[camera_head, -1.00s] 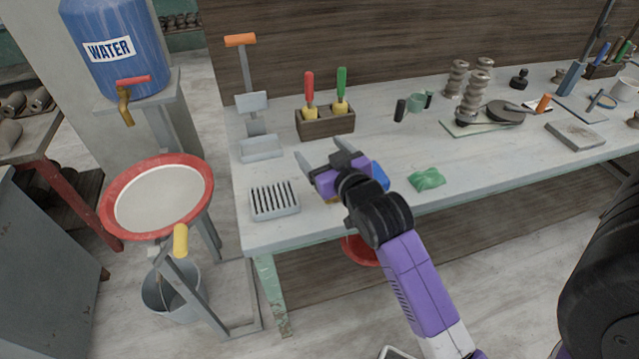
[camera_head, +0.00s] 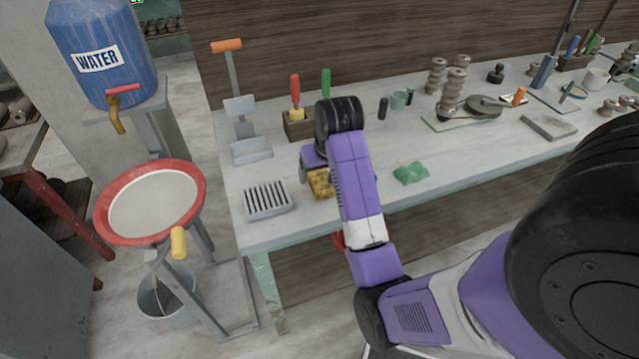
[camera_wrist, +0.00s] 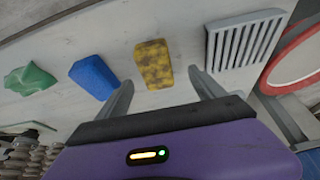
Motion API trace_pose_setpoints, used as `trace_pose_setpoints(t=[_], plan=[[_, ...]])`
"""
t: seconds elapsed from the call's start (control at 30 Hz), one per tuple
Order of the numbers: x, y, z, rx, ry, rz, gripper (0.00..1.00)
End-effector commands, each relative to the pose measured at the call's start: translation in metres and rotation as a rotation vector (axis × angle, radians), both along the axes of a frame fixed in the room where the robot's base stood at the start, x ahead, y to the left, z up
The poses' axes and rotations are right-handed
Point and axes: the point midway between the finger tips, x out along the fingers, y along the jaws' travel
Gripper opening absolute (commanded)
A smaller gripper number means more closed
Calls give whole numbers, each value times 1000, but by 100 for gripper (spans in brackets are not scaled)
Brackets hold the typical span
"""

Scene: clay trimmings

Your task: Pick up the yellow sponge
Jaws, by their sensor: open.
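The yellow sponge (camera_head: 320,183) lies on the workbench (camera_head: 285,225) near its front edge, partly hidden behind my arm in the head view. It looks yellow with brown speckles. In the wrist view the sponge (camera_wrist: 154,64) lies ahead of my gripper (camera_wrist: 160,92), roughly between the lines of the two open fingers and apart from them. My gripper is empty. In the head view my gripper (camera_head: 308,160) is mostly hidden by my own wrist, over the bench beside the sponge.
A slatted grey rack (camera_wrist: 243,40) stands on one side of the sponge, and a blue block (camera_wrist: 94,77) on the other. A crumpled green cloth (camera_head: 411,173) lies farther right. A wooden tool holder (camera_head: 298,126) stands behind. A red-rimmed basin (camera_head: 110,232) is left of the bench.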

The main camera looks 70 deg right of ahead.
Motion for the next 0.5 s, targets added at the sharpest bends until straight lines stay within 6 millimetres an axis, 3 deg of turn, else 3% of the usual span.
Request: trace_pose_setpoints(t=[0.5], plan=[[7, -20, -55, -1, -1, 0, 78]])
